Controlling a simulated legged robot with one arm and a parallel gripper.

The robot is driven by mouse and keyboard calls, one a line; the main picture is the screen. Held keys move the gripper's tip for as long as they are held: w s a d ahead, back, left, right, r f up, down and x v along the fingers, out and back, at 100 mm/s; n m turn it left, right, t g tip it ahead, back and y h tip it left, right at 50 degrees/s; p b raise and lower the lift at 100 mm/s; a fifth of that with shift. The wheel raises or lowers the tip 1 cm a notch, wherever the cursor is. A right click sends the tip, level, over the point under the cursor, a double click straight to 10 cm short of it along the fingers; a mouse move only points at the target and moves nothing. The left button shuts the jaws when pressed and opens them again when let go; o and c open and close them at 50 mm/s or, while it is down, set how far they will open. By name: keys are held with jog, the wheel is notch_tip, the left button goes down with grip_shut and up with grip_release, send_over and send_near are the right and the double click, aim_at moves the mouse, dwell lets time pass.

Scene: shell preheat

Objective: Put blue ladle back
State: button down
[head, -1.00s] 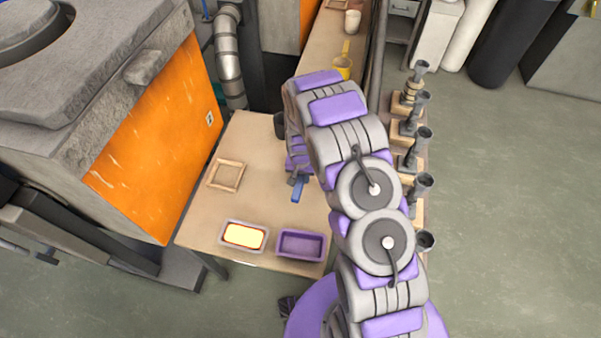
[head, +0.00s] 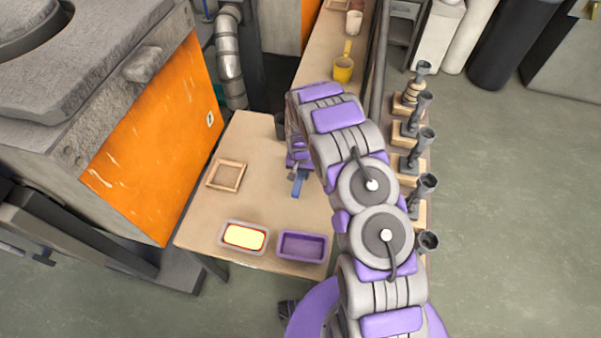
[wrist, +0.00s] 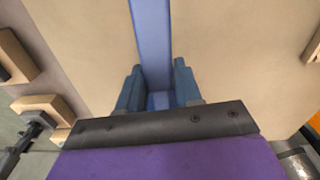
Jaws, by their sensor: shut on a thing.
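My gripper (wrist: 158,92) is shut on the blue ladle (wrist: 151,40), whose flat blue handle runs between the two fingers and out of the top of the wrist view. In the head view a short blue piece of the ladle (head: 299,184) shows below my gripper (head: 296,172), over the table. The rest of the ladle is hidden by my arm or out of view. I cannot tell whether the ladle touches the tabletop.
On the table (head: 200,225) are a wooden frame (head: 226,175), a tray with glowing yellow contents (head: 244,237) and a purple tray (head: 302,246). A dark cup (head: 280,126) is partly behind my arm. Several grey funnel-topped pieces (head: 424,185) line the right side.

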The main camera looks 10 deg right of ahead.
jog(key=c, duration=0.8)
grip_release()
jog(key=shift+o, duration=0.2)
jog(key=shift+r, duration=0.1)
notch_tip(320, 180, up, 12)
jog(key=p, duration=0.2)
jog(key=s+d+r+n, duration=0.1)
jog(key=s+d+r, duration=0.1)
jog(key=s+r, duration=0.65)
jog(key=s+d+r, duration=0.1)
jog(key=s+r, duration=0.5)
jog(key=r, duration=0.6)
jog(key=s+r+n+g, duration=0.1)
jog(key=s+r, duration=0.4)
jog(key=s, duration=0.8)
jog(key=s+r+n+g, duration=0.1)
jog(key=s+r, duration=0.4)
jog(key=s, duration=0.9)
jog(key=shift+s+d+r, duration=0.2)
jog(key=shift+s+d, duration=0.1)
jog(key=shift+d, duration=0.15)
